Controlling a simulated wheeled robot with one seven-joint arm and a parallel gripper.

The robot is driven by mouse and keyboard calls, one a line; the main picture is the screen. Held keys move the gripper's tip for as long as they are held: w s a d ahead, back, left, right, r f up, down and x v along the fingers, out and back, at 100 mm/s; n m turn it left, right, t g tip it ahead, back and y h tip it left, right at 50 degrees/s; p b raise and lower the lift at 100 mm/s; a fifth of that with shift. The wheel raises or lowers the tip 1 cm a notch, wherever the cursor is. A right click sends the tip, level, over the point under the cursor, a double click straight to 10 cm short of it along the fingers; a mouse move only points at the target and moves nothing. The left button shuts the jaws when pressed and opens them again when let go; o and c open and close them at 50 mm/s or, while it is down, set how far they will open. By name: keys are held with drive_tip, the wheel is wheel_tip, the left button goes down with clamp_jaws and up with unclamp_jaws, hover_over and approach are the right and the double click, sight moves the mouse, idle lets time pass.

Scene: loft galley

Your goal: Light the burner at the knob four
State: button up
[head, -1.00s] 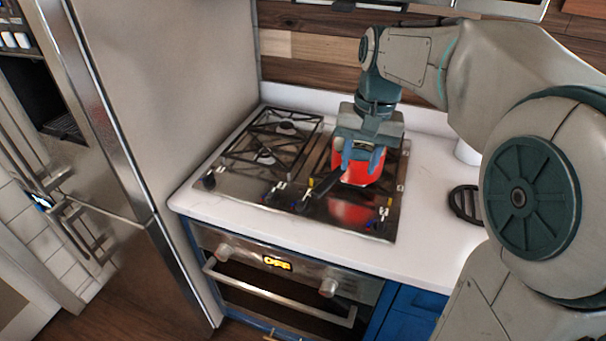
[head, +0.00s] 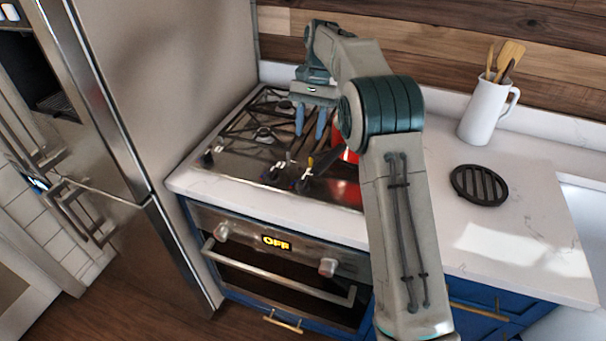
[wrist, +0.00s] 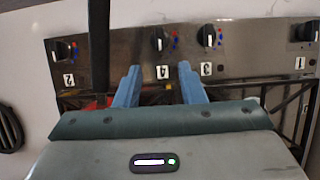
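Knob four (wrist: 160,40) is a dark knob on the steel cooktop's front strip, above the label 4 (wrist: 162,72) in the wrist view. It also shows in the head view (head: 301,184), close to the pan handle. My gripper (wrist: 158,75) is open and empty, its blue fingers apart. In the wrist view knob four lies beyond the gap between the fingertips, not touched. In the head view my gripper (head: 310,124) hangs over the cooktop (head: 235,166), behind the knob row. No flame shows at the visible burners; the right-hand ones are hidden by my arm.
Knob three (wrist: 207,36) sits close beside knob four; knob two (wrist: 62,50) and knob one (wrist: 306,32) are farther out. A red pan (head: 346,154) points its dark handle (wrist: 98,45) forward near knob four. A trivet (head: 479,185) and white jug (head: 484,110) stand right.

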sight(302, 179)
drive_tip(key=x, duration=1.3)
drive_tip(key=shift+w, duration=0.1)
clamp_jaws()
